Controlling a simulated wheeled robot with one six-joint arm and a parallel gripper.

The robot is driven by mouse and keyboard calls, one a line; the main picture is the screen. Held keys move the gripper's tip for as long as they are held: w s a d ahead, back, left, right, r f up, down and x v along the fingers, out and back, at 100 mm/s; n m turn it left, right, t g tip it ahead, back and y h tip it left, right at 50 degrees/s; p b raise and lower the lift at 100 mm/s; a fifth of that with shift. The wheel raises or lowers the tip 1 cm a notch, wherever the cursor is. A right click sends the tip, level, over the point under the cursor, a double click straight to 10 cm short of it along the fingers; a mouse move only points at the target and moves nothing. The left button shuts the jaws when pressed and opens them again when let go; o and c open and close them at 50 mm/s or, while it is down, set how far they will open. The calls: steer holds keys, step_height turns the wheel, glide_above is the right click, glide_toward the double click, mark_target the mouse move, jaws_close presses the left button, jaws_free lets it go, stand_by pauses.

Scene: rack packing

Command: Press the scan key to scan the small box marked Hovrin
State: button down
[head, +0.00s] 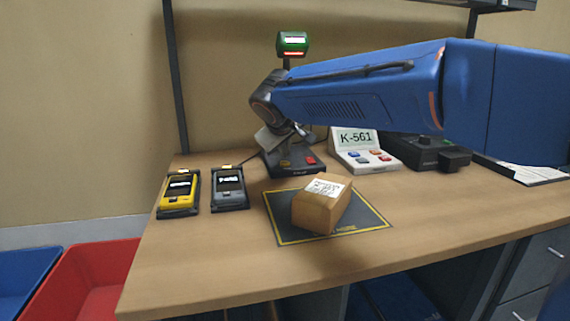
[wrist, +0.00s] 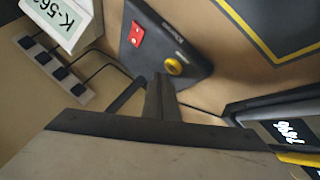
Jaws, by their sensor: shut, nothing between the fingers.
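A small brown box (head: 322,207) with a white label sits on the dark yellow-edged mat (head: 371,219); the label is too small to read. Behind it stands the scanner, with a green head (head: 292,43) on a post and a dark base (head: 292,170). The base carries a red key (head: 309,160) and a round yellow key (wrist: 173,66); which is the scan key I cannot tell. My gripper (wrist: 161,80) is shut and empty, its tips close to the yellow key in the wrist view. Whether they touch it is unclear. In the head view my arm partly hides the scanner.
A yellow handheld device (head: 179,190) and a grey one (head: 229,186) lie left of the mat. A white console marked K-561 (head: 358,146) and a black device (head: 425,150) stand to the right. The table's front strip is clear. Red (head: 95,275) and blue bins stand at lower left.

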mark_target(285, 164)
steer(key=shift+r, duration=2.5)
steer(key=shift+s, duration=0.1)
